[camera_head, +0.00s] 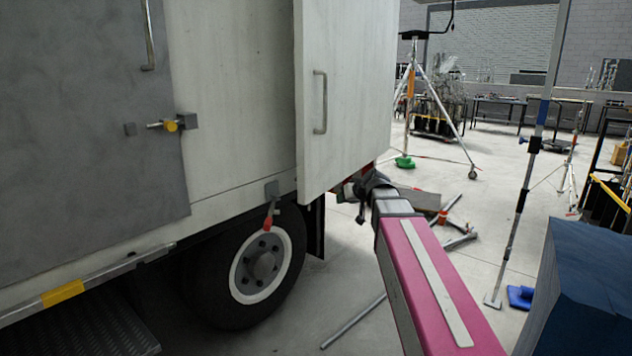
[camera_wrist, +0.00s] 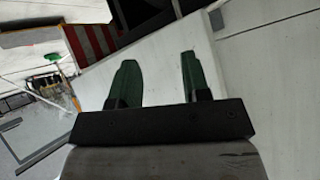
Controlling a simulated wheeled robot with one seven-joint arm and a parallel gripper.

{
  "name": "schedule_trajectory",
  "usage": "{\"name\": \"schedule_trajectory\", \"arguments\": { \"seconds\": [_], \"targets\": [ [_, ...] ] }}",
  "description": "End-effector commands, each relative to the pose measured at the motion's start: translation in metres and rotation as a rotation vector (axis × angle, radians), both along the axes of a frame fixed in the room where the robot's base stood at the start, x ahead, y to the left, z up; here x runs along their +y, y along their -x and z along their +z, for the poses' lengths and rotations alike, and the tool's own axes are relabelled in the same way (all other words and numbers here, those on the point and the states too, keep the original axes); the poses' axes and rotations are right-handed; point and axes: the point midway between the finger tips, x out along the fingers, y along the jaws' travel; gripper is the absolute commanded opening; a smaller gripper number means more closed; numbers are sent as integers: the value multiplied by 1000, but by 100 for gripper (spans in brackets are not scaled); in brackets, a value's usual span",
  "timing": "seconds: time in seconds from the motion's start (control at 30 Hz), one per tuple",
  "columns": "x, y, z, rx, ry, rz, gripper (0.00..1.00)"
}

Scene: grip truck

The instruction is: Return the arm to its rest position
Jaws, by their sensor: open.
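My arm (camera_head: 425,270) shows in the head view as a pink link with a pale strip, stretching from the lower right up to the open truck door (camera_head: 345,95). The arm's far end is near the door's lower right edge. My gripper (camera_wrist: 160,82) shows in the wrist view with two dark green fingers spread apart and nothing between them. A pale panel, probably the door, lies behind the fingers in that view. In the head view the fingers are hard to make out. I cannot tell whether they touch the door.
The truck's wheel (camera_head: 262,265) and side step (camera_head: 85,285) are at left. A dark blue block (camera_head: 585,290) is at lower right. A tripod stand (camera_head: 435,95), a pole (camera_head: 520,190) and loose pipes (camera_head: 355,320) stand or lie on the floor. Open floor lies between them.

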Motion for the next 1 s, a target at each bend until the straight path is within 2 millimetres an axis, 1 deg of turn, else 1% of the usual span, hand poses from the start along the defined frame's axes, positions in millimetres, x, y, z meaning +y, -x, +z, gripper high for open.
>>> {"name": "schedule_trajectory", "arguments": {
  "seconds": [0.03, 0.07, 0.1, 0.17, 0.2, 0.27, 0.3, 0.37, 0.4, 0.47, 0.5, 0.6, 0.7, 0.8, 0.9, 1.0],
  "targets": [
    [-3, 14, -27, 58, 17, -11, 43],
    [-5, 20, -41, 92, 25, -18, 43],
    [-8, 29, -59, 137, 38, -30, 43],
    [-13, 43, -86, 203, 61, -47, 43],
    [-16, 53, -103, 246, 75, -60, 43],
    [-22, 69, -128, 311, 98, -79, 43],
    [-25, 80, -144, 353, 114, -94, 43],
    [-31, 97, -167, 417, 139, -116, 43],
    [-35, 109, -182, 461, 157, -132, 43],
    [-41, 127, -203, 521, 185, -156, 43],
    [-45, 139, -216, 561, 203, -174, 43],
    [-56, 171, -247, 658, 254, -220, 43],
    [-66, 198, -270, 739, 299, -261, 43],
    [-73, 219, -286, 796, 336, -294, 43],
    [-78, 232, -295, 831, 360, -316, 43],
    [-80, 237, -298, 845, 371, -326, 43]
  ]
}}
